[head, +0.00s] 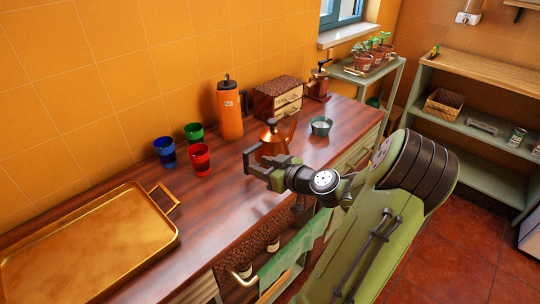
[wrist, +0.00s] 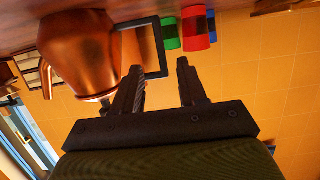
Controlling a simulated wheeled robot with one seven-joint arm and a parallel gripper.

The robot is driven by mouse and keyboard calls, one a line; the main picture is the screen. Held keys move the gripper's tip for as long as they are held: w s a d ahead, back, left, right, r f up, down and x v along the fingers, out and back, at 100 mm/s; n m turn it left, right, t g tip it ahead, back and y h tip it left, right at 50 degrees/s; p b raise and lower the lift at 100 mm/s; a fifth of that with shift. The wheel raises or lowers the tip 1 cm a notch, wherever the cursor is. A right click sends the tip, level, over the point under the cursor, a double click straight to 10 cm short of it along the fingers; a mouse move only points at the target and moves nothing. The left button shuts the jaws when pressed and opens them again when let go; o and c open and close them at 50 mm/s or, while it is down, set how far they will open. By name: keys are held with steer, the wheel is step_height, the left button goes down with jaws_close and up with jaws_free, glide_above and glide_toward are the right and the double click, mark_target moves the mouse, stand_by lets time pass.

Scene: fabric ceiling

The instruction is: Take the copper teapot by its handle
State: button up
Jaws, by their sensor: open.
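The copper teapot (head: 271,140) stands on the dark wooden counter, partly hidden behind my gripper in the head view. In the wrist view the teapot (wrist: 85,45) is at the upper left, shown upside down, with its spout to the left. Its dark, squared handle (wrist: 157,45) extends right toward my gripper. My gripper (wrist: 159,66) is open, and nothing is clamped in it. In the wrist view the handle's outer bar appears between the two fingertips, and the left finger overlaps the handle. I cannot tell the exact depth. In the head view my gripper (head: 251,165) is at the teapot's near side.
Red (head: 200,159), green (head: 194,132) and blue (head: 165,152) cups stand left of the teapot. An orange flask (head: 229,110), a small drawer box (head: 279,98) and a bowl (head: 321,126) are behind and right. A brass tray (head: 90,250) fills the left counter.

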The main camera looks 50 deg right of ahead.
mark_target(248, 162)
steer(key=x, duration=0.7)
steer(key=shift+a+b, duration=0.1)
steer(key=shift+b, duration=0.3)
jaws_close()
